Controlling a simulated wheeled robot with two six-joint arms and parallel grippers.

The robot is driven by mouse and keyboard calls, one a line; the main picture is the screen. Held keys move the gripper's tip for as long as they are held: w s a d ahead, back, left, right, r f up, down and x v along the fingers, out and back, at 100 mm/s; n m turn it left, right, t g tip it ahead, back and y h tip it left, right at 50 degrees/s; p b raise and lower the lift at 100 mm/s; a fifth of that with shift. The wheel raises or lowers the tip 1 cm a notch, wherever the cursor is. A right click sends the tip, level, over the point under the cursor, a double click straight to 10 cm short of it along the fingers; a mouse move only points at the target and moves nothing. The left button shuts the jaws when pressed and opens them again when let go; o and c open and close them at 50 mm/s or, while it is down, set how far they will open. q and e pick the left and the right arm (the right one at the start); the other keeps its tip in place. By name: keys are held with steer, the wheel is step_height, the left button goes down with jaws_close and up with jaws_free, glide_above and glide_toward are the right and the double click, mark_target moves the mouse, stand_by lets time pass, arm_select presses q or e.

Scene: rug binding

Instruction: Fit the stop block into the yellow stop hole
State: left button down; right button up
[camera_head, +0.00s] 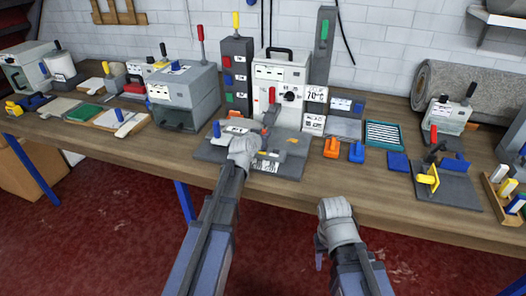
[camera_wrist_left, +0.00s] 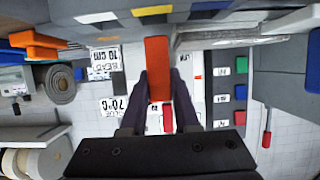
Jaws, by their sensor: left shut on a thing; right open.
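In the left wrist view, my left gripper (camera_wrist_left: 160,80) is shut on an orange-red block (camera_wrist_left: 157,55), which I take to be the stop block. The block's far end is just short of a yellow mark (camera_wrist_left: 152,10) on a grey surface, between white and blue marks. I cannot make out a hole there or tell whether the block touches the surface. In the head view, my left wrist (camera_head: 243,147) is over the grey fixture board (camera_head: 207,152) on the bench; the held block is not clear there. My right gripper (camera_head: 335,212) is open, in front of the bench edge.
A white machine (camera_head: 282,72) stands behind the fixture. An orange clamp (camera_head: 332,148) and a blue clamp (camera_head: 357,153) sit to its right. A grey box (camera_head: 184,92) stands to the left, with a tall post (camera_head: 237,75) beside it. Floor in front is clear.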

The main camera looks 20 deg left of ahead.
arm_select(q)
steer(key=shift+f, duration=0.15)
step_height(320, 180, down, 4)
steer(key=b, duration=0.3)
steer(key=shift+b, duration=0.4)
steer(key=shift+r, duration=0.2)
steer(key=shift+f, duration=0.1)
steer(key=c, duration=1.1)
jaws_free()
steer(key=shift+f, duration=0.15)
steer(key=o, duration=0.4)
steer(key=shift+o, duration=0.2)
